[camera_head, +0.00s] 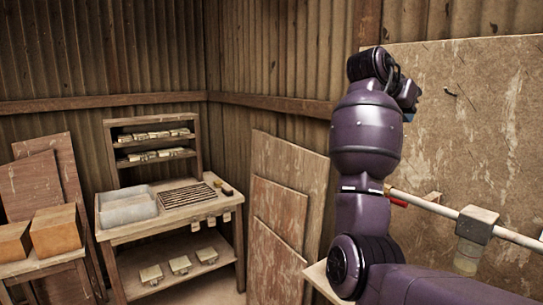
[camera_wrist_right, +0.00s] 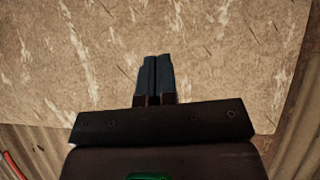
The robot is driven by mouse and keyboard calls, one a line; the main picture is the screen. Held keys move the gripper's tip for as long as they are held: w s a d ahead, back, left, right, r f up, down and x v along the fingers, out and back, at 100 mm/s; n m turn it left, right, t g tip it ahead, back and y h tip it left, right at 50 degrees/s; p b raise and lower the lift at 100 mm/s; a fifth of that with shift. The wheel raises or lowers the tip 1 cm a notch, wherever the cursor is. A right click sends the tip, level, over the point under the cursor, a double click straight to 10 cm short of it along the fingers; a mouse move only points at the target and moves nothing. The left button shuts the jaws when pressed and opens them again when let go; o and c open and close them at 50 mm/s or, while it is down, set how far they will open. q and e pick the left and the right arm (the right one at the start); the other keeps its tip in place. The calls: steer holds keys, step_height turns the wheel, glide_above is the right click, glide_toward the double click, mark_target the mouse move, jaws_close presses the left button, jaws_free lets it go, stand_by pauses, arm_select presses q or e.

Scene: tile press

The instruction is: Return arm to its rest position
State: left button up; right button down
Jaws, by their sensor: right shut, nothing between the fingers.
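My right arm (camera_head: 366,140) is purple and rises from the lower right of the head view, bent upward. My right gripper (camera_head: 410,115) is mostly hidden behind the arm's wrist in that view. In the right wrist view my right gripper (camera_wrist_right: 154,62) shows its two dark fingers side by side, shut with nothing between them. A worn brown board (camera_wrist_right: 230,60) fills most of the view beyond the fingers. My left gripper is not in view.
A pole with a grey block (camera_head: 476,225) runs behind my right arm, in front of a large board (camera_head: 480,110). A wooden workbench (camera_head: 170,225) with shelves stands at the back left. Orange blocks (camera_head: 55,230) sit on a table at the left. Boards (camera_head: 280,205) lean on the wall.

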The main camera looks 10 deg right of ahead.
steer(key=w+a+r+n+t+h, duration=0.25)
steer(key=w+r+n+t, duration=0.2)
steer(key=r+t, duration=0.35)
steer(key=w+a+f+n+t+y, duration=0.2)
steer(key=a+f+n+t, duration=0.1)
steer(key=a+t, duration=0.15)
steer(key=s+a+f+n+t+y, duration=0.15)
steer(key=a+f+n+y, duration=0.3)
steer(key=f, duration=0.75)
steer(key=s+a+f+n+t+y, duration=0.1)
steer(key=a+f+n+t+y, duration=0.3)
steer(key=f, duration=0.9)
steer(key=s+a+f+g+y, duration=0.1)
steer(key=s+f+g, duration=0.1)
steer(key=s+f, duration=0.45)
steer(key=s+f+m+g+y, duration=0.1)
steer(key=s+f, duration=0.2)
steer(key=f, duration=0.6)
steer(key=s+a+f+g+y, duration=0.1)
steer(key=s+f+g, duration=0.1)
steer(key=s+f, duration=0.45)
steer(key=s+d+f+m+g, duration=0.1)
steer(key=s+f+g, duration=0.3)
steer(key=s+f, duration=1.5)
steer(key=shift+d+g, duration=0.4)
steer(key=shift+d, duration=0.15)
